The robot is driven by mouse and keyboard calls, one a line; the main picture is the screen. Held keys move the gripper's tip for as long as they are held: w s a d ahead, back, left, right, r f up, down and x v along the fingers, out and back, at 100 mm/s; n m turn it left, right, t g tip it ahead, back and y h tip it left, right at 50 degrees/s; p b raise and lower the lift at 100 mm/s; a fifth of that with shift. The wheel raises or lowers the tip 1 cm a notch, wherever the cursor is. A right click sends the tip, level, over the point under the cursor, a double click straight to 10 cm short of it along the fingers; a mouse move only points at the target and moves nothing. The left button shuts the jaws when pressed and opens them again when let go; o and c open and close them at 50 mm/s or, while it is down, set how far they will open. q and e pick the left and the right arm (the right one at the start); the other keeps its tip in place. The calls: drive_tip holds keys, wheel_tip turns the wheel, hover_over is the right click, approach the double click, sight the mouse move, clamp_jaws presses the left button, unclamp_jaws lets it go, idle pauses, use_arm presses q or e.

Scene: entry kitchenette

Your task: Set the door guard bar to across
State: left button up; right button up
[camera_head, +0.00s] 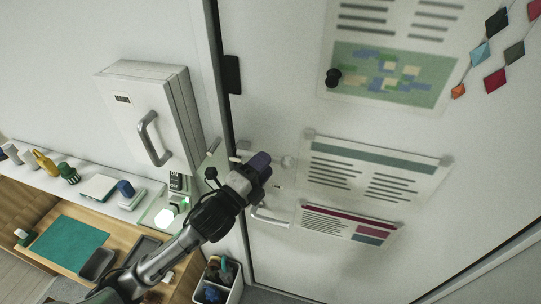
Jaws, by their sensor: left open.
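The white door (300,240) fills the right side of the view. My left gripper (260,164) comes up from the lower left and is in front of the door's left edge, beside the frame. Its jaws are open. Small pale metal fittings (243,149) show just behind and above the gripper at the door edge. They may be part of the door guard bar, but the gripper hides most of that spot, so its position cannot be told. A round pale knob (287,161) is just right of the gripper. A door handle (268,217) is below it. My right gripper is out of view.
A white wall box (150,110) with a handle and a switch panel (176,181) are left of the door frame. A narrow shelf (95,188) holds small items. A bin (218,278) stands below. Papers (372,178) hang on the door.

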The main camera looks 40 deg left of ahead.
use_arm(q)
drive_tip(key=shift+w+r+p, duration=0.15)
drive_tip(key=shift+w, duration=0.6)
drive_tip(key=shift+w+r+p, duration=0.1)
drive_tip(key=shift+w+p, duration=0.05)
drive_tip(key=shift+w, duration=0.6)
drive_tip(key=shift+c, duration=0.4)
clamp_jaws()
